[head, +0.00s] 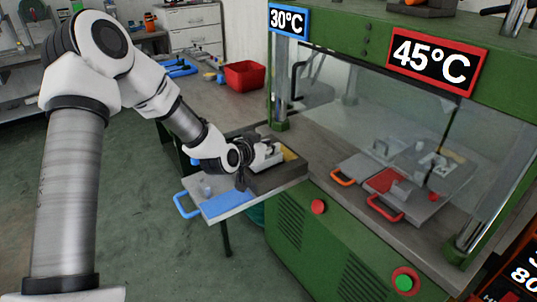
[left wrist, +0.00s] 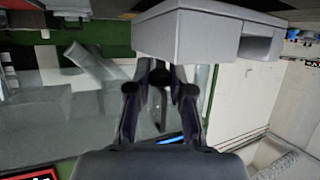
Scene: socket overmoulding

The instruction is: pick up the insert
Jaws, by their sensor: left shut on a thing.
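My left gripper (head: 262,158) is at the dark block-like holder (head: 283,178) on the table edge, left of the green press. In the left wrist view its two fingers (left wrist: 160,85) are close together on a pale grey block, the insert (left wrist: 185,36), which has a rectangular opening at its right end. In the head view a small pale part, which seems to be the insert (head: 269,151), shows at the fingers. I cannot tell from these views whether it is clear of the holder. My right gripper is not in view.
A plate with a blue handle (head: 226,202) lies in front of the holder. The green press (head: 330,240) stands right, with orange- and red-handled plates (head: 385,182) behind its clear guard. A red bin (head: 245,75) stands on the bench behind.

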